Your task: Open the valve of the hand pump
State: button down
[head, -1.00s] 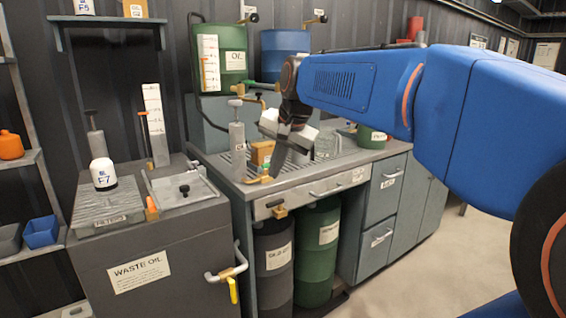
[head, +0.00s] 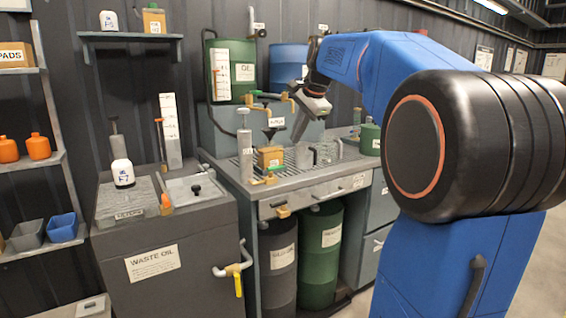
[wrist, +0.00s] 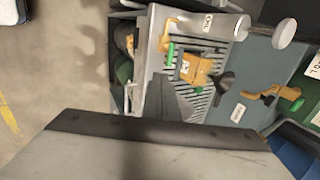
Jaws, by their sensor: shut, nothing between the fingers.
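The hand pump (head: 244,152) is a grey upright cylinder with a knobbed rod, at the left end of the bench. It also shows along the top of the wrist view (wrist: 215,25). Its brass valve with a green lever (head: 275,168) is low beside the cylinder; the green lever shows in the wrist view (wrist: 170,53). I cannot tell the valve's setting. My gripper (head: 298,136) is shut and empty, right of the pump and above the bench, apart from the valve. Its grey fingers (wrist: 172,98) show over the drain grate in the wrist view.
An orange-brown box (head: 270,156) and a dark funnel (head: 270,131) are between pump and gripper. Behind are a brass tap with green lever (head: 262,95) and a green drum (head: 221,72). A clear jug (head: 327,151) stands to the right. A waste oil cabinet (head: 165,255) stands left.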

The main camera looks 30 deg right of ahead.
jog(key=x, duration=0.8)
jog(key=w+x, duration=0.1)
jog(key=x, duration=0.3)
jog(key=shift+w, duration=0.3)
jog(key=shift+w+f, duration=0.25)
jog(key=shift+w, duration=0.2)
